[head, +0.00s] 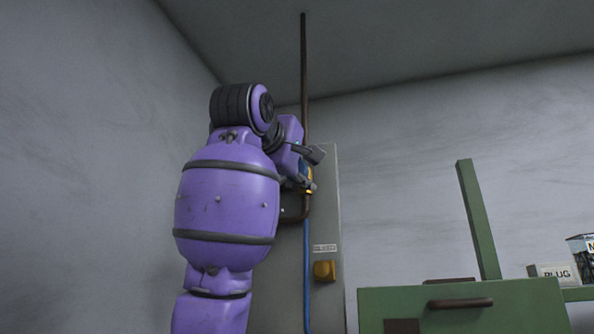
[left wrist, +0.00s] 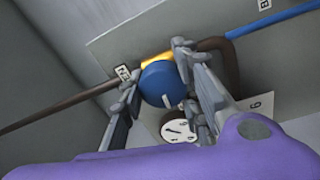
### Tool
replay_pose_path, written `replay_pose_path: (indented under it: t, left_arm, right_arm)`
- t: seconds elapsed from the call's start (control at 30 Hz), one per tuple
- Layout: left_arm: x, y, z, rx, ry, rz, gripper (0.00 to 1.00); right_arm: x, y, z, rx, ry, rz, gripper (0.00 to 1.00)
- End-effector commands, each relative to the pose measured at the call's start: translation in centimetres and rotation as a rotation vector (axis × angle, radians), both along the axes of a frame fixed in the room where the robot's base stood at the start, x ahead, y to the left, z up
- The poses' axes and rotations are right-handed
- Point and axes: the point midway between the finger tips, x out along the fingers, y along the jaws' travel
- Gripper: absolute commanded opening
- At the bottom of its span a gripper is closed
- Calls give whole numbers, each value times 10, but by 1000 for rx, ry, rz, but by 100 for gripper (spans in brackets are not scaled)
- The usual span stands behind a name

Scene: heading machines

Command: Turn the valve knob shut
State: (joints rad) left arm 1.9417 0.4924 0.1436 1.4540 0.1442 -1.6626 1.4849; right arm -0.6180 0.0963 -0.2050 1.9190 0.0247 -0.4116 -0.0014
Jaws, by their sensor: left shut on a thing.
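The round blue valve knob (left wrist: 160,88), with a white line on its face, sits on a yellow valve body (left wrist: 153,61) in the left wrist view. My left gripper (left wrist: 157,70) has one finger on each side of the knob and is shut on it. The white line runs toward the lower right of that picture. In the head view, my left gripper (head: 306,167) is at the pipe on the grey panel, where my arm hides most of the valve. My right gripper is in neither view.
A brown pipe (head: 304,70) rises to the ceiling and a blue pipe (head: 307,265) runs down the grey panel (head: 328,220). A white dial gauge (left wrist: 178,130) is close by the knob. A green cabinet (head: 520,305) stands right.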

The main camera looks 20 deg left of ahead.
Motion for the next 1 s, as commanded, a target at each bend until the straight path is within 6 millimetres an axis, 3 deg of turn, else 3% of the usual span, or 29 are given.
replay_pose_path:
  t: [0.03, 0.7, 0.73, 0.8, 0.83, 1.0]
  left_arm:
    - [-6, 0, 9, -21, -21, -3, 4]
    - [-8, 2, 11, -81, -24, 0, 4]
    - [-9, 2, 12, -81, -24, 0, 32]
    - [-9, 2, 12, -81, -25, 0, 41]
    - [-9, 2, 12, -81, -24, 0, 45]
    - [-6, 2, 9, -80, -18, 1, 45]
  right_arm:
    - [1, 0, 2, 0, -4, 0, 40]
    - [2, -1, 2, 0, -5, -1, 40]
    - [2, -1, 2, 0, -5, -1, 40]
    - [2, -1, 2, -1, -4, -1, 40]
    - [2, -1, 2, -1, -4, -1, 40]
    - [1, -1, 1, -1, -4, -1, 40]
